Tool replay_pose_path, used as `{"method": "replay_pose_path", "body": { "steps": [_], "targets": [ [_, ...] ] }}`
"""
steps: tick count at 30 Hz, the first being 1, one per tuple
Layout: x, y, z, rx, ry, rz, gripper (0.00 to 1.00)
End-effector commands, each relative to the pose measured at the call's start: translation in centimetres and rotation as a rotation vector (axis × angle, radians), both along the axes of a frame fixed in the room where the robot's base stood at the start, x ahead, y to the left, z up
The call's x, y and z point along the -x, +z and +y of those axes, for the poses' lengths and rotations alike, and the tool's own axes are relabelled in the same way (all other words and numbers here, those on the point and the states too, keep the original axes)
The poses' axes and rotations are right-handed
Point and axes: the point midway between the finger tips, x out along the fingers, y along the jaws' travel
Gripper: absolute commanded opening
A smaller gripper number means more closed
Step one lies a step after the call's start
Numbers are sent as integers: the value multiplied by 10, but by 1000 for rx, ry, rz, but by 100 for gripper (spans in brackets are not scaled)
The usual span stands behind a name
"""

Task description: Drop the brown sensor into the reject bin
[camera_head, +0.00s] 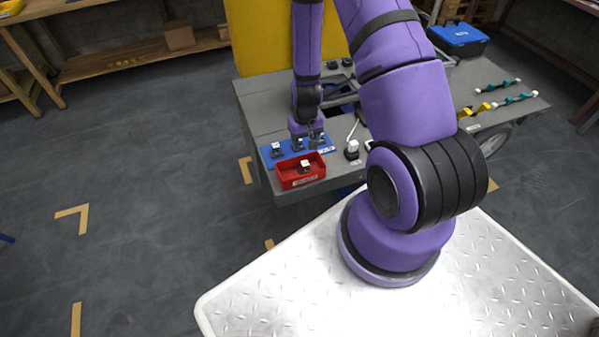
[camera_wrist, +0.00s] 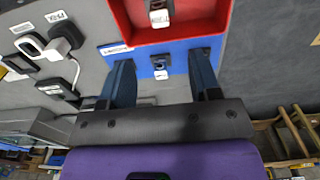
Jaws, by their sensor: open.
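The red bin (camera_head: 289,183) stands at the near edge of the grey cart, with a small dark and white part (camera_head: 305,166) inside; the bin also shows at the top of the wrist view (camera_wrist: 197,31). Behind it lies a blue mat (camera_head: 268,161) with small dark and white sensors, one at the left (camera_head: 277,151) and one near the middle (camera_head: 297,144). I cannot tell which is brown. My gripper (camera_head: 313,134) is over the mat, partly hiding it. In the wrist view its open fingers (camera_wrist: 160,66) point at the mat, with one small sensor (camera_wrist: 161,74) between them, seemingly untouched.
White and black plug-like parts (camera_head: 352,149) stand on the cart to the right of the mat. Farther right lie green and yellow parts (camera_head: 484,109). A blue case (camera_head: 458,39) and yellow panel (camera_head: 262,40) are behind.

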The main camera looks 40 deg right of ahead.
Motion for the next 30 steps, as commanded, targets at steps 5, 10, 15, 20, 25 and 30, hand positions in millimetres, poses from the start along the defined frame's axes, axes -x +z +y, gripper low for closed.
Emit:
{"method": "replay_pose_path", "body": {
  "steps": [5, 10, 15, 20, 25, 30],
  "targets": [
    [0, 19, 0, 0, 1, -1, 57],
    [0, 27, 0, 0, 1, -1, 57],
    [0, 28, 0, 0, 1, 0, 57],
    [0, 28, 0, 0, 1, 0, 57],
    [0, 28, 0, 0, 0, 0, 57],
    [-6, 45, 2, 0, 8, -17, 57]
  ]
}}
